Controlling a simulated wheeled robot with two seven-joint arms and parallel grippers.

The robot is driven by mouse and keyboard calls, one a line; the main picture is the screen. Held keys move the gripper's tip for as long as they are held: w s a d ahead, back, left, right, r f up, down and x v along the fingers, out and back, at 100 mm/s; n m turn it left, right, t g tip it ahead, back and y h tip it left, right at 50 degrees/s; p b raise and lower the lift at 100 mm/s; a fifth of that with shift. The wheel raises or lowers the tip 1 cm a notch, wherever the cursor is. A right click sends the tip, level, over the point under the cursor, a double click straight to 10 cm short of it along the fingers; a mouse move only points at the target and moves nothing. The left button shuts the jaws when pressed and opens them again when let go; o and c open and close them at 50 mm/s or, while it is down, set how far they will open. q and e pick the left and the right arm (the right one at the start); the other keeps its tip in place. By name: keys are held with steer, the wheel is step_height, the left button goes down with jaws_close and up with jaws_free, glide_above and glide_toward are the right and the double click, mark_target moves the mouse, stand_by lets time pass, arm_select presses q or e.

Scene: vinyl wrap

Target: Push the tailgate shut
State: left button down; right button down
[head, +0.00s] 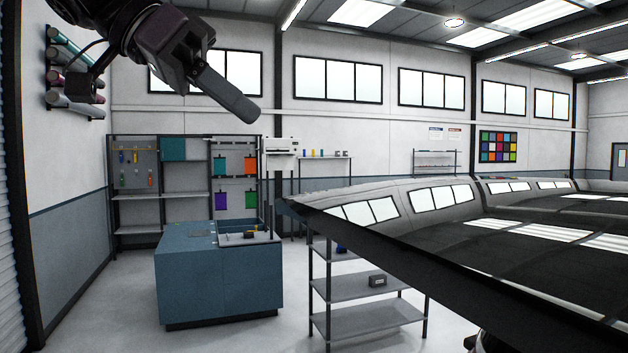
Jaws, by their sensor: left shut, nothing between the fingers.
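A large glossy dark car panel (470,255), which looks like the raised tailgate with the roof behind it, fills the right side of the head view. It reflects the windows and ceiling lights. Its near edge runs from a corner at mid-picture down to the lower right. I cannot tell where tailgate and roof meet. My left gripper (248,112) is at the upper left, shut and empty, its fingers pointing down and right. In the picture it is above and left of the panel's corner, clearly apart from it. My right gripper is not in view.
A blue-grey workbench (205,278) stands on the floor at centre left. A grey shelf rack (365,318) stands partly behind the panel edge. Wall shelving (160,195) is at the back, and rolls (75,84) hang on the left wall. Floor left of the bench is clear.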

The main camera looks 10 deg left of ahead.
arm_select(q)
glide_above(327, 205)
steer(key=s+a, duration=0.2)
steer(key=a, duration=0.1)
step_height(327, 205, down, 5)
steer(key=shift+w+d+f, duration=0.15)
steer(key=shift+f, duration=0.95)
steer(key=shift+w+d+f, duration=0.1)
steer(key=shift+f, duration=0.95)
steer(key=shift+s+a, duration=0.1)
steer(key=shift+a, duration=0.05)
